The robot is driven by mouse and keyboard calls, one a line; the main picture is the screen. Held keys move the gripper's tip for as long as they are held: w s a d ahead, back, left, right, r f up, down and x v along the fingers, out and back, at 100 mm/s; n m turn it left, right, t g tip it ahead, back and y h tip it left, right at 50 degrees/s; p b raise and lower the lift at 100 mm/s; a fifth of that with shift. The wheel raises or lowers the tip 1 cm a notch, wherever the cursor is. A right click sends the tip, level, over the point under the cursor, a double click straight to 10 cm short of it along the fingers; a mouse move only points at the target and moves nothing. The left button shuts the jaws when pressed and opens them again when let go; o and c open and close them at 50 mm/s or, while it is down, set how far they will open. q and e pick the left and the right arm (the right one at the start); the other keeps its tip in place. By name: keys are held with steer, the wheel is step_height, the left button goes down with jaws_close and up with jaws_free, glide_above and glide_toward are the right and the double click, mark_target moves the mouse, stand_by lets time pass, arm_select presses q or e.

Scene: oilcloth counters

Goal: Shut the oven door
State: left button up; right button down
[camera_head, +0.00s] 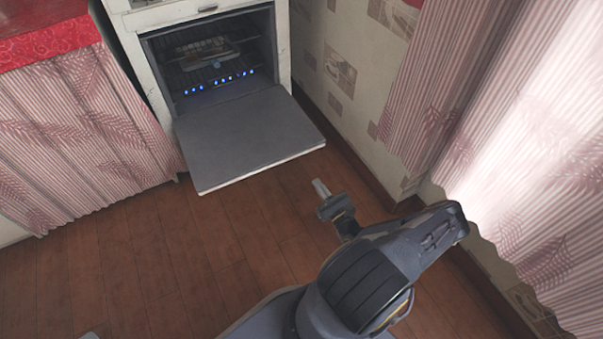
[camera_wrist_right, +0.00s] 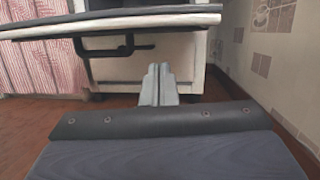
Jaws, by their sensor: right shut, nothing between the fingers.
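The oven (camera_head: 117,25) is white and stands at the back, with its door (camera_head: 245,135) folded down open, roughly level above the floor. Inside the dark cavity are racks, a tray with something on it (camera_head: 208,52) and a row of small blue lights. My right gripper (camera_head: 320,187) is shut and empty, in front of the door's right front corner and apart from it. In the right wrist view the shut fingers (camera_wrist_right: 158,84) point towards the oven's lower front, and the door's edge (camera_wrist_right: 110,24) spans the top with a dark handle (camera_wrist_right: 115,48) under it. My left gripper is not in view.
A counter with a red cloth top (camera_head: 45,42) and a striped pink curtain (camera_head: 85,135) stands left of the oven. A patterned wall (camera_head: 340,70) and long curtains (camera_head: 450,85) line the right. The wooden floor (camera_head: 150,255) before the door is clear.

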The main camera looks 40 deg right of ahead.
arm_select(q)
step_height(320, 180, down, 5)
steer(key=b, duration=0.4)
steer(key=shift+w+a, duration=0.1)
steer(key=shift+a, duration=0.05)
arm_select(e)
steer(key=w+d+r+m+h, duration=0.1)
steer(key=w+d+r+h, duration=0.1)
steer(key=w, duration=0.6)
steer(key=shift+d+r+m+g, duration=0.3)
steer(key=shift+d+r+m, duration=0.1)
steer(key=shift+r, duration=0.35)
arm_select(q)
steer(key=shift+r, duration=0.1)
arm_select(e)
steer(key=shift+w+r, duration=0.1)
